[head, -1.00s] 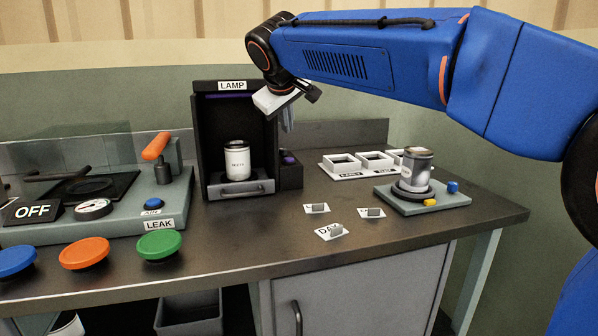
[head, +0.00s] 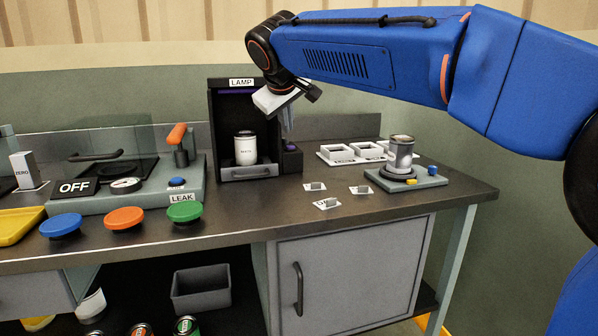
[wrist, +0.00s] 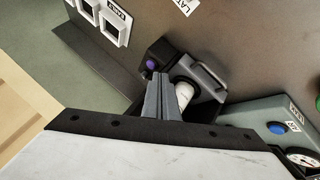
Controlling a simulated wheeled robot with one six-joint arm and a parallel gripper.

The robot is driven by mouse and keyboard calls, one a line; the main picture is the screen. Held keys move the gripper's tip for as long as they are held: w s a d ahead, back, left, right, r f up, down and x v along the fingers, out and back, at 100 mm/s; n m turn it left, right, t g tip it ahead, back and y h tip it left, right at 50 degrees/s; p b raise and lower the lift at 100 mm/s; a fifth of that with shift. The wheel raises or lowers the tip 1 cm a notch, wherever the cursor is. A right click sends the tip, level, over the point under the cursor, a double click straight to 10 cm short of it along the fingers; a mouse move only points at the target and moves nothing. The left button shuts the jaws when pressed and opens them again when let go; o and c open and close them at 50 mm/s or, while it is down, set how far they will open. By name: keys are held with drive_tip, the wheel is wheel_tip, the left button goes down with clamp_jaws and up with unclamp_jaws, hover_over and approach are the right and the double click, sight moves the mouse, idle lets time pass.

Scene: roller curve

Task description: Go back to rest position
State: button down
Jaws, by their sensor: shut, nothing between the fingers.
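My gripper (head: 287,122) hangs from my blue arm at the upper middle of the head view, raised in front of the right side of the black lamp box. Its fingers are together and hold nothing; they also show in the wrist view (wrist: 160,96). A white can (head: 246,150) stands upright inside the lamp box (head: 221,125), and part of it shows beside the fingers in the wrist view (wrist: 184,96).
A metal can (head: 401,153) stands on a small grey fixture (head: 430,180) at the right. The leak tester (head: 150,195) and coloured buttons (head: 124,218) are at left. A cabinet (head: 350,275) stands below.

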drive_tip(key=s+d+f+m+g, duration=0.1)
drive_tip(key=s+d+f, duration=0.35)
drive_tip(key=d, duration=0.35)
drive_tip(key=s+d+f+m+g, duration=0.1)
drive_tip(key=s+d+f+m, duration=0.1)
drive_tip(key=s+d+f, duration=0.35)
drive_tip(key=s+d+f+m+g, duration=0.1)
drive_tip(key=s+d+f, duration=0.2)
drive_tip(key=s+d, duration=0.5)
drive_tip(key=s+d+f+m, duration=0.1)
drive_tip(key=s+d+f, duration=0.2)
drive_tip(key=s+f, duration=0.3)
drive_tip(key=s+d+f+m+g, duration=0.1)
drive_tip(key=s+d+f+m, duration=0.1)
drive_tip(key=s+d+f, duration=0.2)
drive_tip(key=s+d+f+m, duration=0.1)
drive_tip(key=s+d+f, duration=0.2)
drive_tip(key=s+f, duration=0.7)
drive_tip(key=shift+d, duration=0.4)
